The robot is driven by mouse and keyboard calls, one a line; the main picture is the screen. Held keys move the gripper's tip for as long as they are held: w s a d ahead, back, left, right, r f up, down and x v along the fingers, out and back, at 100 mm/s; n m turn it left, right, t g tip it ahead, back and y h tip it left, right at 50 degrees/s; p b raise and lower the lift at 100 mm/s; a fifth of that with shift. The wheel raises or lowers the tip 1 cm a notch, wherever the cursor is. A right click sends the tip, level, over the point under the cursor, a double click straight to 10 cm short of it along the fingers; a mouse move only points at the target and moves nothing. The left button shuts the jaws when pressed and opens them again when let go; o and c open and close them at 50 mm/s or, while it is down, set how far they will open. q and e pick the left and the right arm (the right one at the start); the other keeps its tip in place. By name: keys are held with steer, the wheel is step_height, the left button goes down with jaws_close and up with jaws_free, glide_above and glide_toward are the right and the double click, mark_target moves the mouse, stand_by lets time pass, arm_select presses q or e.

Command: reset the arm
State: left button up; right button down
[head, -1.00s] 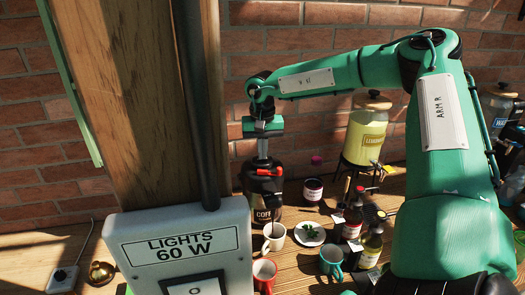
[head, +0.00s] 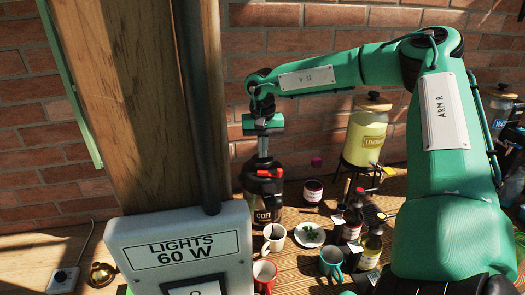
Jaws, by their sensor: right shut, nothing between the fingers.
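My right arm (head: 448,185) rises at the right, and its forearm (head: 340,73) reaches across to the left. The right gripper (head: 263,158) hangs downward at the end, just above the top of the black coffee pot (head: 262,207) in this view. It is shut and holds nothing. I cannot tell whether its tips touch the pot's red top part. My left gripper is not in view.
A wooden post and light switch box (head: 180,247) stand close at left. Near the pot are a cream mug (head: 273,238), red mug (head: 264,272), teal mug (head: 331,262), plate (head: 309,236), dark bottles (head: 351,224) and a lemonade dispenser (head: 366,136).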

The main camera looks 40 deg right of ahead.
steer(key=shift+r, duration=0.55)
steer(key=shift+f+b, duration=1.05)
steer(key=shift+f, duration=0.25)
stand_by(0.3)
steer(key=shift+r, duration=0.15)
stand_by(0.6)
steer(key=shift+r+p, duration=0.5)
steer(key=shift+r, duration=0.65)
steer(key=shift+r, duration=0.1)
steer(key=shift+r+p, duration=1.2)
steer(key=shift+r, duration=1.7)
